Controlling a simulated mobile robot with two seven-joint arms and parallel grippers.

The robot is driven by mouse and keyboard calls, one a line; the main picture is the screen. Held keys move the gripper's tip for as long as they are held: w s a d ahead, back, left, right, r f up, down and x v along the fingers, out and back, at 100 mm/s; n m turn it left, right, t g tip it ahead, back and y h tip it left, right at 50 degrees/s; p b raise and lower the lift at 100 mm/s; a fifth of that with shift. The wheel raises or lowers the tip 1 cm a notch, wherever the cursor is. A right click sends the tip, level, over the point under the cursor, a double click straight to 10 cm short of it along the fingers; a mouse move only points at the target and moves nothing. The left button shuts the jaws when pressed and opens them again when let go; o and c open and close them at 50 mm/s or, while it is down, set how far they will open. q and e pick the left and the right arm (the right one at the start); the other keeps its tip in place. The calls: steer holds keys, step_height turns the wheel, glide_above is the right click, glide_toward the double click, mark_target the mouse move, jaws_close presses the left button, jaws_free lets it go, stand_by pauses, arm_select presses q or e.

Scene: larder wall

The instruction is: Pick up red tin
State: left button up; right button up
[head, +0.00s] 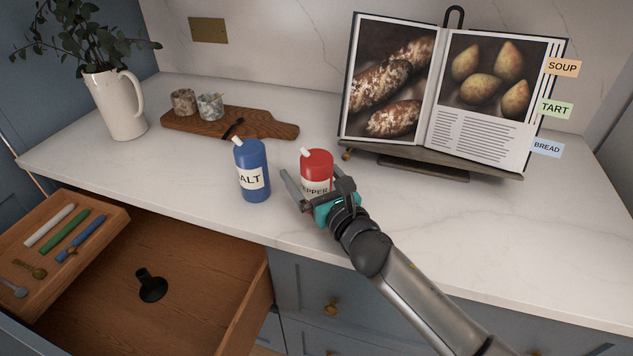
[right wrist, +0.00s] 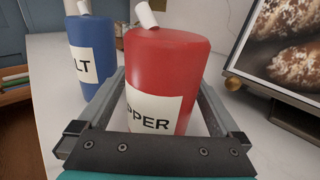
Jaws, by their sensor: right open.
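The red tin (head: 317,165) stands upright on the white counter, with a white label reading PEPPER partly hidden and a white spout on top. My right gripper (head: 306,190) is open at the tin's front, low beside it. In the right wrist view the red tin (right wrist: 166,75) stands between the two open fingers (right wrist: 160,110); I cannot tell whether either finger touches it. My left gripper is not in view.
A blue SALT tin (head: 251,172) stands close to the left. Behind are a wooden board (head: 265,124) with two small pots, a white jug (head: 116,105) and a cookbook on a stand (head: 425,168). An open drawer (head: 200,290) is front left; the counter's right is clear.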

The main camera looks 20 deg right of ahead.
steer(key=c, duration=1.5)
steer(key=shift+r, duration=0.2)
